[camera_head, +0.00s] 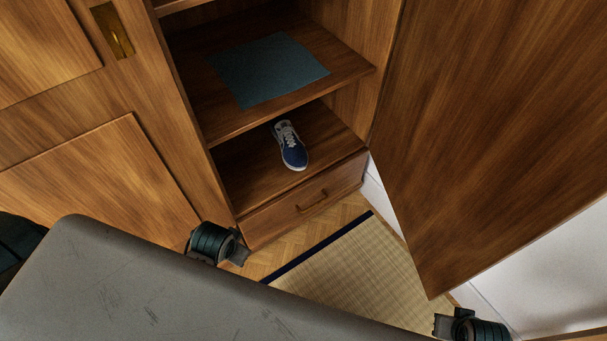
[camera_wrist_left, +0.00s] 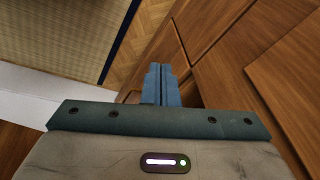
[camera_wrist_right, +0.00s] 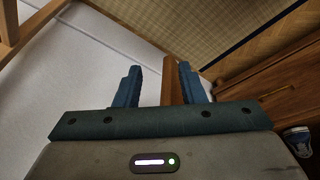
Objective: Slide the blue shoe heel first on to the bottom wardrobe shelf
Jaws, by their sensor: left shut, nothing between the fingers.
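The blue shoe (camera_head: 290,147), with white laces and a white sole edge, rests on the bottom wardrobe shelf (camera_head: 245,172). Its blue toe points out toward the shelf's front edge and its heel end lies deeper inside. Part of the shoe also shows at the right edge of the right wrist view (camera_wrist_right: 299,139). My left gripper (camera_head: 239,254) is shut and empty, in front of and below the shelf, apart from the shoe; its fingers meet in the left wrist view (camera_wrist_left: 160,84). My right gripper (camera_head: 440,325) is far from the shoe, its fingers apart and empty in the right wrist view (camera_wrist_right: 155,88).
A drawer (camera_head: 305,203) with a handle sits below the bottom shelf. A dark cloth (camera_head: 268,70) lies on the shelf above. An open wardrobe door (camera_head: 480,120) stands at the right. A tatami mat (camera_head: 355,280) covers clear floor in front.

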